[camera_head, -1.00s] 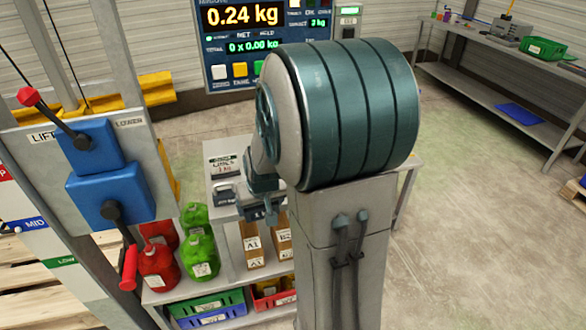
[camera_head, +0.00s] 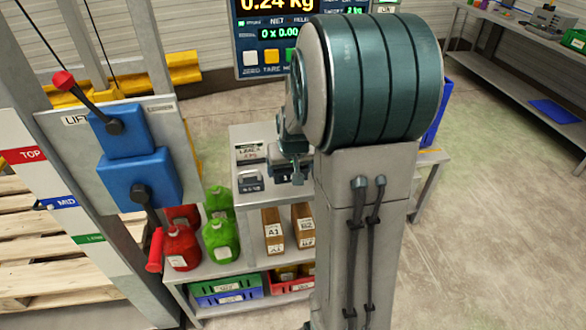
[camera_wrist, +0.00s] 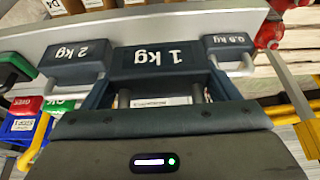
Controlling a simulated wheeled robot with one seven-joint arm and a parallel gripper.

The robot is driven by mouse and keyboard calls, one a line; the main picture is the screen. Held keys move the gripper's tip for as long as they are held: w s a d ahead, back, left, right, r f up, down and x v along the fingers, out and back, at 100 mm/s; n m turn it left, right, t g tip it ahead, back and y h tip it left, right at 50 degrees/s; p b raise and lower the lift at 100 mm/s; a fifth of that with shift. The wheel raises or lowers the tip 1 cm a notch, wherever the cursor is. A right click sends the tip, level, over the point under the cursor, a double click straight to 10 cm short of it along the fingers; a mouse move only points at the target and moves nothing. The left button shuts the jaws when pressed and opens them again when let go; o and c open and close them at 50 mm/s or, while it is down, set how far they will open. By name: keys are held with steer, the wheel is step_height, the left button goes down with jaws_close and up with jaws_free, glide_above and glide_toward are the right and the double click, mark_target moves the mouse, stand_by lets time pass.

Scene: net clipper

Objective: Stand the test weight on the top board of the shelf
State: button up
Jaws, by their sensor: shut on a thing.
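My gripper (camera_wrist: 160,98) is shut on the handle of a dark block marked 1 kg (camera_wrist: 165,57), in the middle of the wrist view. A 2 kg weight (camera_wrist: 72,62) stands left of it and a 0.5 kg weight (camera_wrist: 232,43) right of it, both apart from my fingers. In the head view my gripper (camera_head: 290,172) is at the grey shelf's top board (camera_head: 243,133), partly hidden by my arm. A small weight (camera_head: 250,182) is on the board beside it. I cannot tell whether the 1 kg block touches the board.
Green jugs (camera_head: 221,239) and red jugs (camera_head: 181,247) stand on the lower board with cardboard boxes (camera_head: 273,231); crates (camera_head: 222,289) sit below. A blue lever panel (camera_head: 138,180) is close on the left. A workbench (camera_head: 525,70) stands at the right, with open floor before it.

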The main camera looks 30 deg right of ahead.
steer(key=w+f, duration=0.1)
steer(key=w+d+f, duration=0.1)
steer(key=w, duration=0.1)
steer(key=w+d+f+p, duration=0.1)
steer(key=w, duration=0.1)
steer(key=shift+f+p, duration=0.35)
steer(key=shift+f, duration=1.7)
steer(key=shift+f, duration=0.15)
steer(key=o, duration=1.7)
steer(key=b+v, duration=0.1)
steer(key=v, duration=1.1)
steer(key=shift+a, duration=0.1)
steer(key=s+a+r+n, duration=0.1)
steer(key=s+a+r, duration=0.2)
steer(key=s+a, duration=0.4)
steer(key=s+a+r+n+g+y, duration=0.1)
steer(key=s+a, duration=0.6)
steer(key=s, duration=0.7)
steer(key=shift+r+n, duration=0.7)
steer(key=shift+r, duration=0.15)
steer(key=shift+a, duration=0.15)
